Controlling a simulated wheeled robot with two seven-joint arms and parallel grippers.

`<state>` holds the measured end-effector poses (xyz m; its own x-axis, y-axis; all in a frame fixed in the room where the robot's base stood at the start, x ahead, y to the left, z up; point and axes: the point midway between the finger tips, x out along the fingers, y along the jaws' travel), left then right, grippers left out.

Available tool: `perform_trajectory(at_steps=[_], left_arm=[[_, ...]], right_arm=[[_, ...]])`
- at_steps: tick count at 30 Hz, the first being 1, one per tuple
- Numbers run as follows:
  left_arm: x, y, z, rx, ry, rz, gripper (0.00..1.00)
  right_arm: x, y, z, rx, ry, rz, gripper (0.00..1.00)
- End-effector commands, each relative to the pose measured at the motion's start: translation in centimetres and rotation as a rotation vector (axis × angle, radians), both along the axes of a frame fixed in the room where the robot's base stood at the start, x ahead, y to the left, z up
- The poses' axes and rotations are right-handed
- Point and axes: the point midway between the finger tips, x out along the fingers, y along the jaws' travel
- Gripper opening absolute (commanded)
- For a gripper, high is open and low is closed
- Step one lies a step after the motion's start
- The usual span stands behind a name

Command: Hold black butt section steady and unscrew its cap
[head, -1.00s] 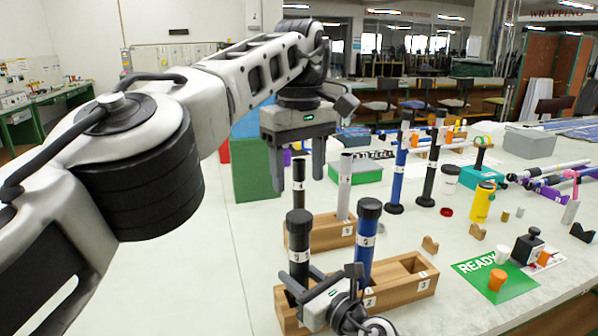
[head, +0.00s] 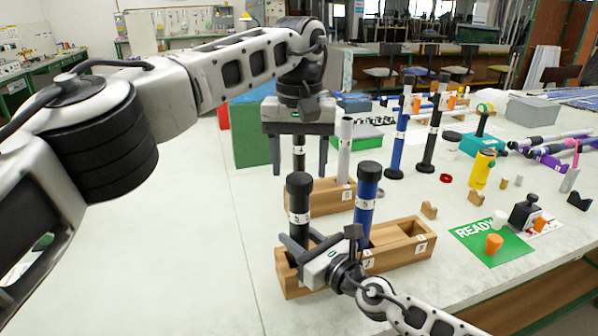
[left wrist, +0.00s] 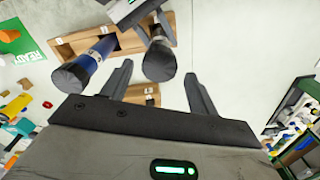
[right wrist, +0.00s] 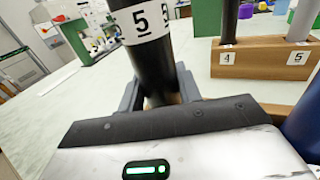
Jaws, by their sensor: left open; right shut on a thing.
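The black butt section (head: 299,217) stands upright in the left part of the front wooden block (head: 402,250), with a black cap (head: 299,183) on top. My right gripper (head: 301,246) is shut on its tube low down, just above the block. In the right wrist view the tube (right wrist: 152,62) bears a label "5" and sits between the fingers. My left gripper (head: 300,172) is open, fingers pointing down, above and behind the cap in the head view. In the left wrist view the cap (left wrist: 159,63) shows between its fingers, apart from both.
A blue capped section (head: 366,205) stands close right in the same block. Behind, a second block (head: 318,203) holds a grey tube (head: 346,150) and a dark tube (head: 299,155). A green READY card (head: 470,238) lies right. The table's left side is clear.

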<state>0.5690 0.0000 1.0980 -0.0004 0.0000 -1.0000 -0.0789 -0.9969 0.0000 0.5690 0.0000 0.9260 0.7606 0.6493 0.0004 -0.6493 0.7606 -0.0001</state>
Motion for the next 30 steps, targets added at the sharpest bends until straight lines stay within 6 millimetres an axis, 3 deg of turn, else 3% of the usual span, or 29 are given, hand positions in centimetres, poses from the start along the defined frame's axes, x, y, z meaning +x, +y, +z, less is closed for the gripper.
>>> perform_trajectory(at_steps=[6,17,22,26,30], left_arm=[[0.0,0.0,-2.3,0.001,0.000,0.001,0.60],[0.0,0.0,-2.7,0.000,-0.001,0.002,0.60],[0.0,0.0,-2.7,0.000,-0.001,0.002,0.15],[0.0,0.0,-2.7,0.000,-0.001,0.017,0.14],[0.0,0.1,-2.6,0.000,-0.001,0.194,0.14]], right_arm=[[0.0,0.0,-0.1,-0.002,0.002,0.000,0.00],[0.0,0.0,-0.2,-0.002,0.002,0.000,0.00],[0.0,0.0,-0.2,-0.002,0.002,0.000,0.00],[0.0,0.0,-0.2,-0.001,0.003,0.000,0.00],[0.0,0.0,-0.2,-0.001,0.003,0.000,0.00]])
